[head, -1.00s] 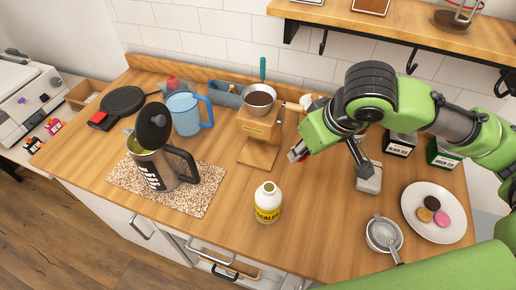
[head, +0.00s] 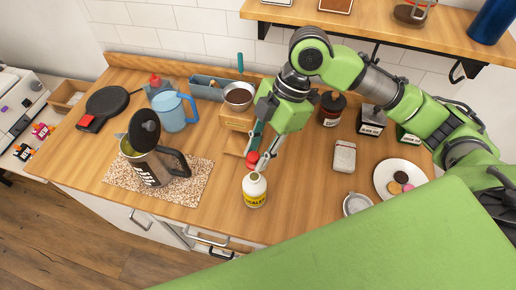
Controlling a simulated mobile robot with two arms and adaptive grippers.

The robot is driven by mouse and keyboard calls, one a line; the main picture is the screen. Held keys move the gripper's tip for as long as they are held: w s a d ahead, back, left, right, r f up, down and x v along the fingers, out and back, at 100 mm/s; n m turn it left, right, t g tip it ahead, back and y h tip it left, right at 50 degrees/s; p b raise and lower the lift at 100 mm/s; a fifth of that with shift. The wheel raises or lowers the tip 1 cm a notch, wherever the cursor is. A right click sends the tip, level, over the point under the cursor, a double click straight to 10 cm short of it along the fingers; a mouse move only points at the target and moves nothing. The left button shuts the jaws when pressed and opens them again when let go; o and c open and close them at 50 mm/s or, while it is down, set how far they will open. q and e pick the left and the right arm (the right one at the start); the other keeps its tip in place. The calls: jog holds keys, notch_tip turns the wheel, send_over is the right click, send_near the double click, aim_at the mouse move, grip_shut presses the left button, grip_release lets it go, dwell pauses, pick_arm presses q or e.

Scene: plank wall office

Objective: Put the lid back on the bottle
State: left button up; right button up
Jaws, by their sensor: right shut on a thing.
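The bottle (head: 255,192) is white with a yellow label and stands upright near the front edge of the counter. A red lid (head: 251,158) is between the fingertips of my right gripper (head: 258,163), which is shut on it. The lid is just above the bottle's neck, a little toward its left side. I cannot tell whether the lid touches the neck. My left gripper is not in view.
Behind the bottle is a wooden stand with a dark-filled bowl (head: 238,96). A metal pot (head: 152,168) with a raised lid stands on a speckled mat (head: 193,188) to the left. A plate of cookies (head: 390,172) and a small tin (head: 344,156) are to the right. The counter around the bottle is clear.

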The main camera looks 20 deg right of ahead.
jog(key=b, duration=0.5)
send_over(253, 177)
jog(key=d, duration=0.1)
jog(key=shift+w+d+f, duration=0.1)
jog(key=shift+f, duration=0.95)
jog(key=shift+d+f, duration=0.1)
jog(key=shift+f, duration=1.95)
jog(key=shift+r+p, duration=0.1)
jog(key=shift+p, duration=0.65)
jog(key=shift+f+p, duration=0.2)
jog(key=shift+p, duration=0.2)
jog(key=shift+p, duration=0.45)
jog(key=o, duration=1.3)
